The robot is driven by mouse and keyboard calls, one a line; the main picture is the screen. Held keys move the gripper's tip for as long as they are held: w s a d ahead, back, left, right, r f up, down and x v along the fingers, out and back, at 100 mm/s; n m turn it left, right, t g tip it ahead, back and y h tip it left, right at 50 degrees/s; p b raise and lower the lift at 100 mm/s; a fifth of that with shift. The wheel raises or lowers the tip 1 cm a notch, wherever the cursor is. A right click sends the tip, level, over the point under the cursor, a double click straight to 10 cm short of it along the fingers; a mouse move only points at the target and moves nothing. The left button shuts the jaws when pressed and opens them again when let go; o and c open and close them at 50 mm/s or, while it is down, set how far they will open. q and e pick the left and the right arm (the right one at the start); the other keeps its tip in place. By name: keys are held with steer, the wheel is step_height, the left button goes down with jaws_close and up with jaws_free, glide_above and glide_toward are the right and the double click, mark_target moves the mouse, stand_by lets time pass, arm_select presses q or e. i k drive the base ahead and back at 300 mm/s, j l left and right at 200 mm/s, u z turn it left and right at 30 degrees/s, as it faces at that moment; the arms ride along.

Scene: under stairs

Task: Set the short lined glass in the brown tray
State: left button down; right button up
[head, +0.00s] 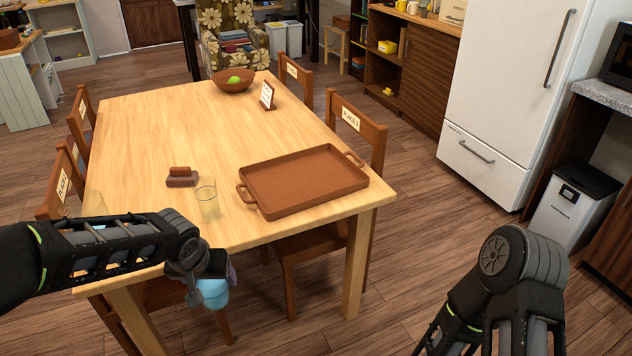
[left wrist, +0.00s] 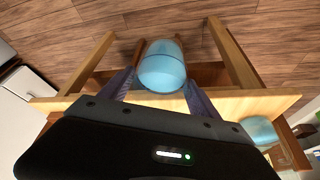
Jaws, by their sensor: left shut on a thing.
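My left gripper (head: 205,280) is shut on a light blue glass (head: 213,292), held off the table's near edge, below the tabletop's height in the picture. In the left wrist view the blue glass (left wrist: 162,68) sits between the two fingers; I cannot make out lines on it. The brown tray (head: 305,181) lies empty on the right near part of the table, with a handle at each end. A clear glass (head: 207,199) stands upright left of the tray. Only my right arm shows at the lower right; its fingers are out of view.

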mark_target(303, 180)
steer(key=z, duration=1.1)
steer(key=i+j, duration=0.2)
steer(key=i, duration=0.15)
steer(key=i+j, duration=0.15)
steer(key=i, duration=0.2)
